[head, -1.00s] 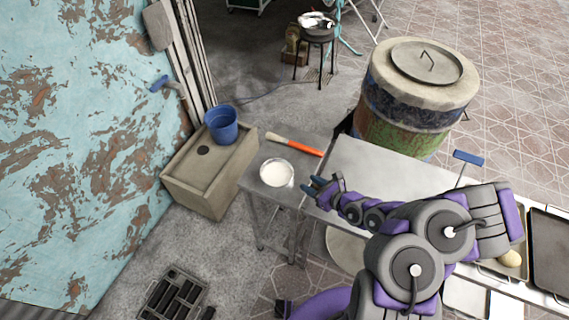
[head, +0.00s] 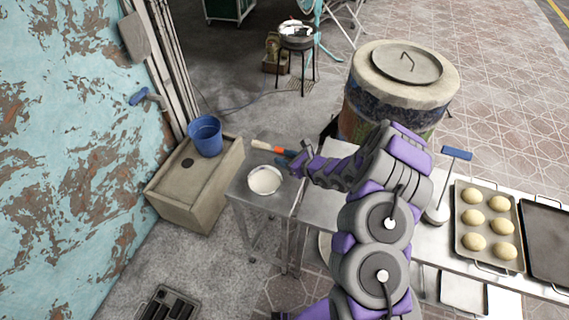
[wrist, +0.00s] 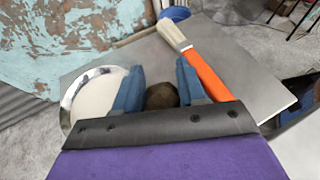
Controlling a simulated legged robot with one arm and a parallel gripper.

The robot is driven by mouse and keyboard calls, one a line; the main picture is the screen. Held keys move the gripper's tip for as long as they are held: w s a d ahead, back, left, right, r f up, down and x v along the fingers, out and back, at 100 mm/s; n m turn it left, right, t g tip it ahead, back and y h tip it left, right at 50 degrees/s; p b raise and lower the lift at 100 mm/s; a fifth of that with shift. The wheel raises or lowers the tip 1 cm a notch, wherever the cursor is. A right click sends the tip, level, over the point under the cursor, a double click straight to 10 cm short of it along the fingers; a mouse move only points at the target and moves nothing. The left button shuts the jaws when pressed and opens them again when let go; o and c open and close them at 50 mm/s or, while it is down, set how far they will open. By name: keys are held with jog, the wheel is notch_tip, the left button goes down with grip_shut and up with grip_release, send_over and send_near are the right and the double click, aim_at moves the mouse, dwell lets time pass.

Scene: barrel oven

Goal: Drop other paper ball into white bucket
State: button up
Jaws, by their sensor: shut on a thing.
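My gripper (head: 287,160) is above the small metal table, just beyond and to the right of the round white container (head: 264,181). In the wrist view, its blue fingers (wrist: 160,92) are shut on a brownish ball (wrist: 161,96), which looks like the paper ball. In the head view the ball cannot be made out. The ball appears outside the container.
A brush with an orange handle (wrist: 207,73) lies on the small table (head: 240,189), close to my gripper. A blue bucket (head: 206,136) stands on a box at the left. A tray of buns (head: 487,226) and the barrel oven (head: 400,95) are to the right.

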jog(key=shift+w, duration=0.2)
notch_tip(320, 180, down, 4)
jog(key=shift+d+r+b, duration=0.1)
jog(key=shift+r+b, duration=0.05)
jog(key=shift+b, duration=0.4)
jog(key=shift+r, duration=0.1)
jog(key=o, duration=0.8)
jog(key=shift+c, duration=0.2)
